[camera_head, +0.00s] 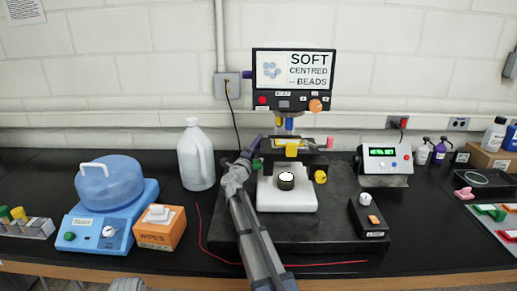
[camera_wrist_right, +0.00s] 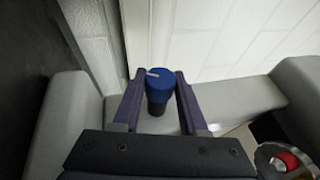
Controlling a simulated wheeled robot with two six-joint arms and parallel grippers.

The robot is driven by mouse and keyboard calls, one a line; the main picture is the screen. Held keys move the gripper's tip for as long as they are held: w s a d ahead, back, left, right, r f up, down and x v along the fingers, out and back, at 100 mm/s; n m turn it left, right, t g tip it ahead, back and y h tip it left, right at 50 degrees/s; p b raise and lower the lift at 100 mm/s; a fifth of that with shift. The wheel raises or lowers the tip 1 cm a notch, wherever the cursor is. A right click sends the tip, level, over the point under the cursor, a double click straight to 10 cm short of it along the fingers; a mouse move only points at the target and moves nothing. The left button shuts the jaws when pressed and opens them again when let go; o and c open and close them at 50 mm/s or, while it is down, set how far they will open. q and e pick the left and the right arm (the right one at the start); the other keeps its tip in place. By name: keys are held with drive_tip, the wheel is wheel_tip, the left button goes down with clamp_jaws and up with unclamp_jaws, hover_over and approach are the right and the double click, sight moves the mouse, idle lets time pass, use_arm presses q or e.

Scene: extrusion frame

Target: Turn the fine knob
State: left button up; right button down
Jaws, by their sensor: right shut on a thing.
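The blue knob (camera_wrist_right: 159,87) has a white line on its top and a dark stem below, in the right wrist view. My right gripper (camera_wrist_right: 159,76) has its two purple fingers on either side of this knob and is shut on it. In the head view my right arm reaches up from the bottom middle, and the right gripper (camera_head: 252,148) is at the left side of the instrument with the "SOFT CENTRED BEADS" screen (camera_head: 293,77). The knob itself cannot be made out there. My left gripper is not in view.
The white stage block (camera_head: 302,202) carries a dark round dish (camera_head: 286,181). A white jug (camera_head: 196,157) and orange wipes box (camera_head: 160,233) stand left of my arm. A small switch box (camera_head: 368,218) and a green-display unit (camera_head: 387,159) stand to the right. A red cable lies in front.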

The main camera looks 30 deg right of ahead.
drive_tip(key=shift+c, duration=2.2)
unclamp_jaws()
drive_tip(key=b+v, duration=0.1)
drive_tip(key=v, duration=0.6)
drive_tip(key=shift+s+a+b, duration=0.25)
drive_tip(key=shift+a+b, duration=0.1)
drive_tip(key=shift+b, duration=0.05)
drive_tip(key=shift+f, duration=0.1)
